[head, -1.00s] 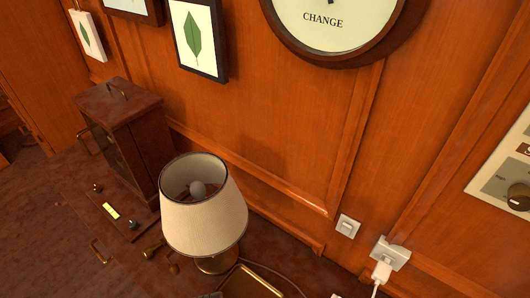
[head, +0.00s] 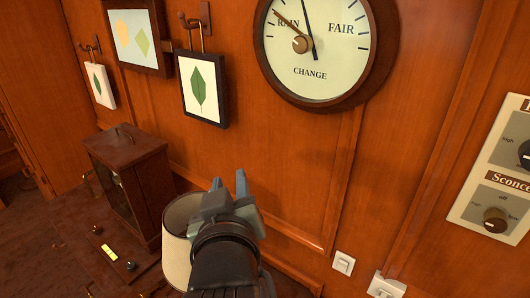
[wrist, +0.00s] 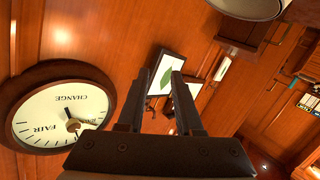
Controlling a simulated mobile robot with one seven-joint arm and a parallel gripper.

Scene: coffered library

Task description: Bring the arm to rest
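My gripper (head: 228,183) is raised in front of the table lamp in the head view, with its fingers pointing up and away. Its two dark fingers also show in the wrist view (wrist: 160,74), apart and with nothing between them. It is open and empty, in the air before the wood-panelled wall. My wrist and gripper hide much of the lamp's shade (head: 177,250); the lamp's foot is out of sight.
A barometer dial (head: 337,45) and framed leaf pictures (head: 203,90) hang on the wall. A dark wooden case (head: 128,185) stands left of the lamp. A control panel (head: 497,175), a switch (head: 343,263) and a socket (head: 386,287) are at right.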

